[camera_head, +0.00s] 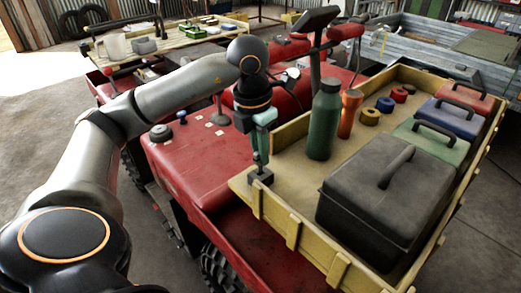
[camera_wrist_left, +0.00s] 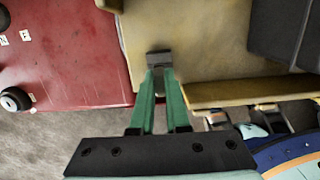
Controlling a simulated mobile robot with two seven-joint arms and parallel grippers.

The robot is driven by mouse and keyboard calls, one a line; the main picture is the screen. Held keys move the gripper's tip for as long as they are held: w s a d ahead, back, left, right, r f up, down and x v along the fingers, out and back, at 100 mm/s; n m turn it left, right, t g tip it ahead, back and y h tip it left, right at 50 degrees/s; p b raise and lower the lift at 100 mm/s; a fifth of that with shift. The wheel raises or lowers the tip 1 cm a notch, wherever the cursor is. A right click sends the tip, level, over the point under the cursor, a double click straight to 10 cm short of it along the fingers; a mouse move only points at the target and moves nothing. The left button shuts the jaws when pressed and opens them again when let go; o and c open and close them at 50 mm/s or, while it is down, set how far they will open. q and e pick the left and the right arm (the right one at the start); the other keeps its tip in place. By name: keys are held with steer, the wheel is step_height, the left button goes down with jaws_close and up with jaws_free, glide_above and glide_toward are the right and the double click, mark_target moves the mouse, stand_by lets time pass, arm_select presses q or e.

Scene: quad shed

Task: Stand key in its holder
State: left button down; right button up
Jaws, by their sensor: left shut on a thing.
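My left gripper (camera_head: 261,163) points down at the near left corner of the yellow wooden tray. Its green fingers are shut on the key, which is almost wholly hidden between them. In the left wrist view the fingertips (camera_wrist_left: 163,72) come close together, with a thin greyish piece between them. A small dark block, which looks like the holder (camera_head: 260,178), sits at the tray's corner directly under the fingertips. It also shows in the left wrist view (camera_wrist_left: 158,57). I cannot tell whether the key is inside it. My right gripper is out of view.
On the tray (camera_head: 292,215) stand a green bottle (camera_head: 323,120), an orange tumbler (camera_head: 349,112), a large black toolbox (camera_head: 375,195), smaller coloured boxes and several rings. The red quad body (camera_head: 185,165) lies to the left. Bare tray floor shows between bottle and toolbox.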

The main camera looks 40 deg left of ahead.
arm_select(q)
steer(key=shift+f+b, duration=1.05)
steer(key=shift+f, duration=0.45)
steer(key=c, duration=0.8)
jaws_free()
steer(key=shift+r, duration=0.1)
steer(key=shift+c, duration=0.2)
